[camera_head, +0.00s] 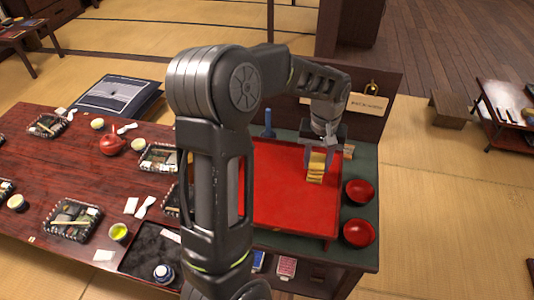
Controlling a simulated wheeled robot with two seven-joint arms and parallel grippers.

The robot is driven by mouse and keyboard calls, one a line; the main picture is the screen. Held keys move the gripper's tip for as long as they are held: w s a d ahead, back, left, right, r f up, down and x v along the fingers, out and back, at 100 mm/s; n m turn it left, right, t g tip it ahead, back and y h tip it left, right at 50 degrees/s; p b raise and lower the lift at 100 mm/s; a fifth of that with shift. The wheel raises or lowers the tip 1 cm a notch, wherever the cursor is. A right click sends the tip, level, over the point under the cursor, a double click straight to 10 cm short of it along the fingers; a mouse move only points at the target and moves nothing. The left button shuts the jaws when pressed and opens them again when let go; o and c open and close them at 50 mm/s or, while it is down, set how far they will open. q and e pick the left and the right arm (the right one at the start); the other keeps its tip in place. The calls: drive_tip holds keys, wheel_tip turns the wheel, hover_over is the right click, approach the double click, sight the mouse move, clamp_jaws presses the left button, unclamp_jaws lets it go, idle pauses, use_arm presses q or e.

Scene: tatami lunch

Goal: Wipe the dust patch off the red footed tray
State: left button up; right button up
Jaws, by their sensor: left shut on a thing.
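The red footed tray (285,205) sits on a green-topped stand right of the low table. My left gripper (318,158) is over the tray's far right part, shut on a yellow cloth or sponge (315,174). The yellow thing is at the tray's surface; I cannot tell whether it touches. I see no clear dust patch on the visible red surface. My arm hides the tray's left part. My right gripper is not in view.
Two red bowls (358,191) (358,233) stand close to the tray's right side. A blue-handled thing (268,124) is behind it. A dark panel with a small sign (367,104) rises at the back. The low table (60,145) holds dishes and a red teapot (111,145).

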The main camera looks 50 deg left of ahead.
use_arm(q)
drive_tip(key=r, duration=0.1)
drive_tip(key=r+p, duration=0.1)
drive_tip(key=r, duration=0.2)
drive_tip(key=shift+s+a+p, duration=0.2)
drive_tip(key=shift+a+p, duration=0.05)
drive_tip(key=shift+p, duration=0.15)
drive_tip(key=shift+w+d+r+p, duration=0.1)
drive_tip(key=shift+w+r+p, duration=0.05)
drive_tip(key=shift+r+p, duration=1.4)
drive_tip(key=shift+r, duration=0.45)
drive_tip(key=w+d+f+m, duration=0.1)
drive_tip(key=w+d+m, duration=0.2)
drive_tip(key=d, duration=0.6)
drive_tip(key=w+d+f+m, duration=0.1)
drive_tip(key=w+d+m, duration=0.2)
drive_tip(key=d, duration=0.5)
drive_tip(key=shift+w+d+f+m+b, duration=0.2)
drive_tip(key=shift+d+m+b, duration=0.15)
drive_tip(key=shift+m, duration=0.25)
drive_tip(key=shift+s, duration=0.1)
